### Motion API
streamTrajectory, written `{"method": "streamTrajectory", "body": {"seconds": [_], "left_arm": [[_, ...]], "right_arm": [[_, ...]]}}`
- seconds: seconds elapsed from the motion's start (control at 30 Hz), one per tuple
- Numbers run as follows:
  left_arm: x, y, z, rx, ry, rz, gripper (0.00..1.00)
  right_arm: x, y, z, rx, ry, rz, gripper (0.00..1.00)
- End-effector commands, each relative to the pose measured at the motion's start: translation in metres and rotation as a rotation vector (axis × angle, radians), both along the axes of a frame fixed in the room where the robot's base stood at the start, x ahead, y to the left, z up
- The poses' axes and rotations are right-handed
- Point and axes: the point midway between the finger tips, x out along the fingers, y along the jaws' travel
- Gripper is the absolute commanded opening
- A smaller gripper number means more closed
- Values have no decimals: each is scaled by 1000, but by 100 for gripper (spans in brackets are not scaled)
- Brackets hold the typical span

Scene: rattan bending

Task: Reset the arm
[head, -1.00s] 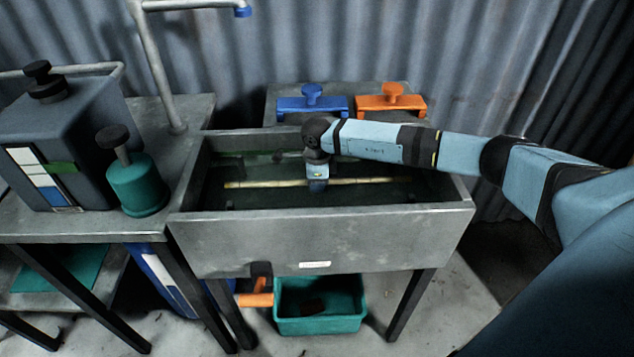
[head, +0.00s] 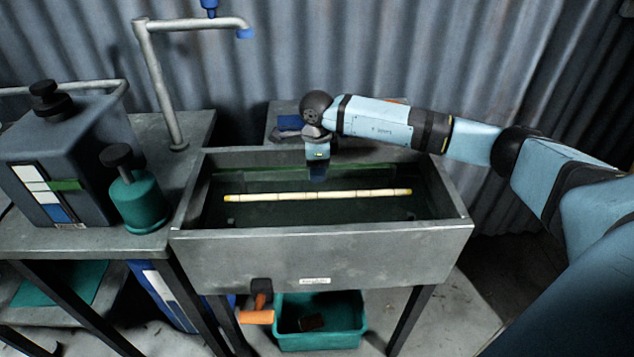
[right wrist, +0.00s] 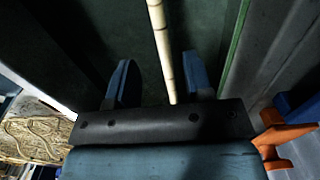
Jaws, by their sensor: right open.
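My right arm reaches in from the right in the head view, and its gripper (head: 317,172) points down over the back part of the grey trough (head: 320,258). In the right wrist view the right gripper (right wrist: 160,78) has its two blue fingers apart with nothing gripped. A pale rattan pole (head: 318,195) lies level across the dark inside of the trough, in front of the gripper in the head view. The pole also shows in the right wrist view (right wrist: 160,38), running away beyond the fingers. My left gripper is not in view.
A side table at the left holds a grey tank (head: 65,165) and a teal bottle (head: 136,195). A tap pipe (head: 160,85) rises behind it. A teal bin (head: 320,325) sits under the trough. A small table stands behind the trough against a corrugated wall.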

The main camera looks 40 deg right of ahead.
Motion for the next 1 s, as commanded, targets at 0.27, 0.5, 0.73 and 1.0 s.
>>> {"method": "streamTrajectory", "body": {"seconds": [0.27,0.5,0.73,1.0], "left_arm": [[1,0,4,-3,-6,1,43],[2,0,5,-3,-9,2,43],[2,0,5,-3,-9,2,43],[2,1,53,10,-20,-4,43]], "right_arm": [[0,0,18,0,1,-1,47],[0,0,18,1,1,-1,47],[0,0,18,1,1,-1,47],[0,0,75,0,0,-1,47]]}}
